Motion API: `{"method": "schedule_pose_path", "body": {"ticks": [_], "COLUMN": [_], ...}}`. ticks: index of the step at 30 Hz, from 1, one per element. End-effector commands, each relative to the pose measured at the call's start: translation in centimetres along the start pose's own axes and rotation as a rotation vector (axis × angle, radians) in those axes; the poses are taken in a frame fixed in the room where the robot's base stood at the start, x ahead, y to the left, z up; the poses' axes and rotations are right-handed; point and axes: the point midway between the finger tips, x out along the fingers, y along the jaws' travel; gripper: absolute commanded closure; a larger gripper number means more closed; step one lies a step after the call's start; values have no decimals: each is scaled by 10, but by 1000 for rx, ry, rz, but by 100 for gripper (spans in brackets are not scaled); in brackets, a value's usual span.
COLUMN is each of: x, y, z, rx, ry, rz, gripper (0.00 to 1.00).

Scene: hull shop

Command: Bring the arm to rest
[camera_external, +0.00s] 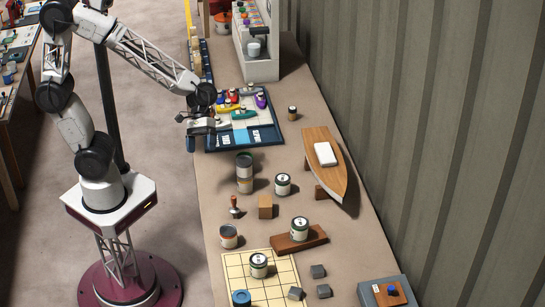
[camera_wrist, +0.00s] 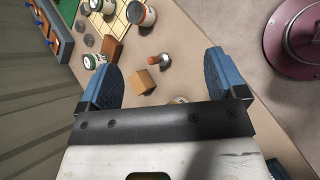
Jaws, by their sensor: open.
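My gripper (camera_external: 195,130) is at the left edge of the bench, beside the blue-edged board (camera_external: 268,136) with small coloured boats. In the wrist view my gripper (camera_wrist: 160,78) shows two blue fingers set wide apart with nothing held between them. A wooden cube (camera_wrist: 143,82) and a stamp-like tool with a round wooden head (camera_wrist: 154,60) appear beyond the fingers, on the bench below. The cube (camera_external: 265,207) and the tool (camera_external: 235,206) also show in the external view, apart from my gripper.
Stacked cans (camera_external: 244,172) stand near the board. A wooden boat hull (camera_external: 330,178) bearing a white block is at the right. Cans and grey blocks stand around a yellow grid mat (camera_external: 281,272) in front. A corrugated wall (camera_external: 440,120) bounds the right; open floor (camera_external: 172,195) lies left.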

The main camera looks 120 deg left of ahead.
Motion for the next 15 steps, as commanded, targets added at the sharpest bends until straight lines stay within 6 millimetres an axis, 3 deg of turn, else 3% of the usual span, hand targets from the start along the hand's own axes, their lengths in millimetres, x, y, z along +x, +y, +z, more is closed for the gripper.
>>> {"method": "schedule_pose_path", "body": {"ticks": [3, 15], "x": [-2, -17], "y": [-7, -43], "z": [34, 122], "rx": [152, 653], "ry": [41, 176], "rz": [-63, -248], "gripper": [10, 10]}}
